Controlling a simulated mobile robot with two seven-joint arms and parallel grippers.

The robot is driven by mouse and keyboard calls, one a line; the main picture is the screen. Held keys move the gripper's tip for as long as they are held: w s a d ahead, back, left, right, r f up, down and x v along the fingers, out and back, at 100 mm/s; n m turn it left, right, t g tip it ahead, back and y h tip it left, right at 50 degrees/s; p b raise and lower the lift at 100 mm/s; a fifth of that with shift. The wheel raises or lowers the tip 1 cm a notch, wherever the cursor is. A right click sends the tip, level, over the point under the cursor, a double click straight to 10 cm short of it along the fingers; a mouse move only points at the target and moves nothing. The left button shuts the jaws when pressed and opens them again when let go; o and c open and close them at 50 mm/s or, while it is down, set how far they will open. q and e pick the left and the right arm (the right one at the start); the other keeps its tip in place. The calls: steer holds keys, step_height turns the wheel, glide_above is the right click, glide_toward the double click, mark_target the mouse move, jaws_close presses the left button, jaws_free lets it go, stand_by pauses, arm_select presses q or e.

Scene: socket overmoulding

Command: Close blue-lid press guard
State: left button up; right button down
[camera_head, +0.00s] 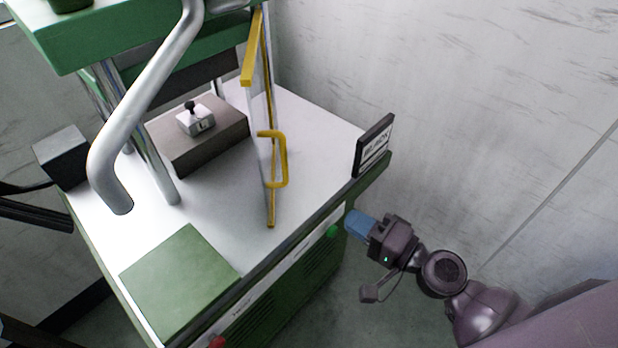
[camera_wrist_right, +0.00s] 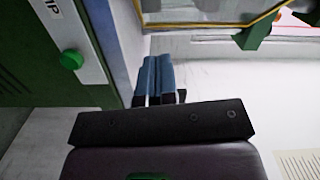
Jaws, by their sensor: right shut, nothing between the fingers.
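The press guard (camera_head: 268,150) is a clear panel with yellow edging. It stands swung out, edge-on to the head view, on the right of the press. Its yellow handle (camera_head: 284,160) faces right. No blue lid shows on this press; its upper block (camera_head: 130,38) is green. My right gripper (camera_head: 354,222) has blue fingers that are shut and empty. It is off the press's front right corner, below and right of the handle and apart from it. The shut fingers also show in the wrist view (camera_wrist_right: 156,78). My left gripper is not in view.
A green button (camera_head: 332,231) on the press front is close to my right gripper. A dark sign (camera_head: 374,146) stands on the right corner. A metal piece (camera_head: 196,120) rests on the brown block (camera_head: 222,138). A thick grey tube (camera_head: 140,110) crosses the left. Floor on the right is clear.

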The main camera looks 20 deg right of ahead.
steer(key=w+d+r+m+g+y+b, duration=0.25)
steer(key=d+r+m+g+y, duration=0.3)
steer(key=r+m, duration=0.35)
arm_select(q)
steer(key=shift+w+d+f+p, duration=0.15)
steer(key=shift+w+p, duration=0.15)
steer(key=shift+p, duration=0.55)
arm_select(e)
steer(key=w+a+m+g, duration=0.1)
steer(key=w+a+m, duration=0.1)
steer(key=a, duration=0.4)
steer(key=w+a+r+m+g, duration=0.1)
steer(key=w+a+m, duration=0.1)
steer(key=a, duration=0.5)
steer(key=shift+w+a+m, duration=0.25)
steer(key=shift+w+m, duration=0.15)
steer(key=shift+w, duration=0.2)
steer(key=shift+r, duration=0.1)
